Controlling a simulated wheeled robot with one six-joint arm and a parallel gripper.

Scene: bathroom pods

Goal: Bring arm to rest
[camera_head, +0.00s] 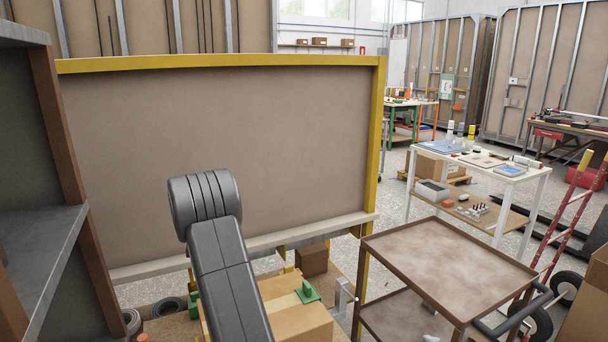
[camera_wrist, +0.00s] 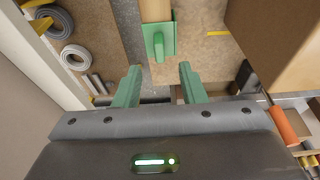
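My arm (camera_head: 228,285) rises from the bottom of the head view, with its dark grey rounded joint in front of the large brown panel. My gripper is out of sight in the head view. In the wrist view my gripper (camera_wrist: 160,74) shows two green fingers spread well apart, with nothing between them. It points down over the floor area.
A yellow-framed panel (camera_head: 220,150) stands ahead. A grey shelf (camera_head: 45,255) is close on the left. A cardboard box (camera_head: 290,315) is beside my arm, and a brown cart (camera_head: 450,255) stands right. A white table (camera_head: 480,166) is behind it. Grey coils (camera_wrist: 75,57) lie left in the wrist view.

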